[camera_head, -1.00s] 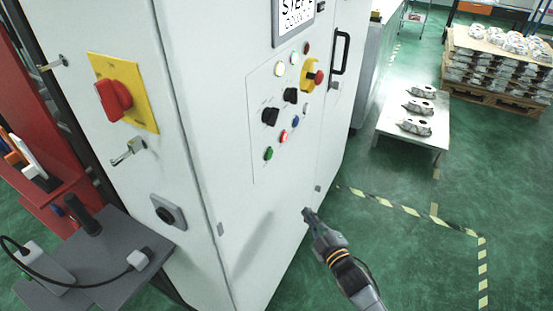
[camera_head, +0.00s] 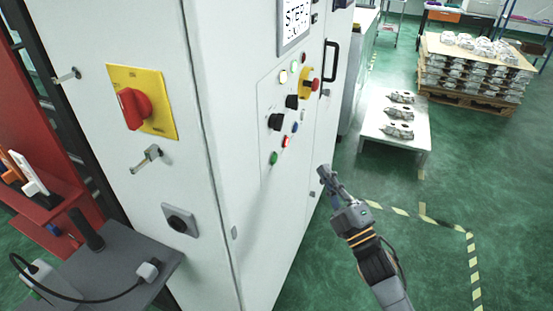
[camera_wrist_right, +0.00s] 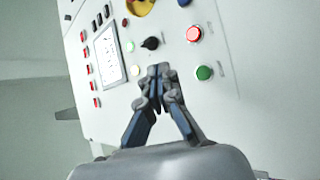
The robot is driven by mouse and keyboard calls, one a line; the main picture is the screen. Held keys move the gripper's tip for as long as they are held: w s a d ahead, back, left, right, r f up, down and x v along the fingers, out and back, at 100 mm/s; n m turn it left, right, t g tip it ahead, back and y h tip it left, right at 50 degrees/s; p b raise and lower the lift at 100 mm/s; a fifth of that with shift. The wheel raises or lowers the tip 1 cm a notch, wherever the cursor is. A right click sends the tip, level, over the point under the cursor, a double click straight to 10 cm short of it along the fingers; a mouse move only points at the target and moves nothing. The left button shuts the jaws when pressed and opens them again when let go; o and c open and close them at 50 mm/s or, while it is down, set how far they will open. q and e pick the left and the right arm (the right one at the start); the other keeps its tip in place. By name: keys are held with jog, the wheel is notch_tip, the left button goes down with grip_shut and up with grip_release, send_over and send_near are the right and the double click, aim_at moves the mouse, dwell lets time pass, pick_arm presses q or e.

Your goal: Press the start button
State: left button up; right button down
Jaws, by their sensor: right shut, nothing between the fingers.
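A green button (camera_head: 273,157) sits at the bottom of the control panel on the white cabinet (camera_head: 245,180); I cannot read its label. A green button (camera_wrist_right: 204,73) also shows in the right wrist view, below a red button (camera_wrist_right: 194,33). My right gripper (camera_head: 323,172) is shut and empty, to the right of the green button and in front of the cabinet. In the right wrist view its closed fingertips (camera_wrist_right: 159,70) point toward the panel, apart from the green button in the picture. My left gripper is not in view.
The panel also carries black knobs (camera_head: 276,122), a yellow-ringed red emergency button (camera_head: 315,84) and a screen (camera_head: 294,22). A red switch on a yellow plate (camera_head: 133,108) is on the cabinet's left face. A grey table (camera_head: 378,135) with castings stands at the right. Green floor between is open.

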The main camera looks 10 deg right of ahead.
aim_at(274, 158)
jog(key=shift+a, duration=0.1)
jog(key=w+a+b, duration=0.1)
jog(key=w+a, duration=0.4)
jog(key=a, duration=0.2)
jog(key=shift+b, duration=0.35)
jog(key=shift+a, duration=0.15)
dwell(1.1)
jog(key=shift+w+a, duration=0.2)
jog(key=shift+a, duration=0.1)
jog(key=shift+w+a, duration=0.25)
jog(key=shift+a, duration=0.1)
dwell(0.8)
jog(key=shift+d, duration=0.1)
jog(key=shift+s+d, duration=0.5)
jog(key=shift+d, duration=0.1)
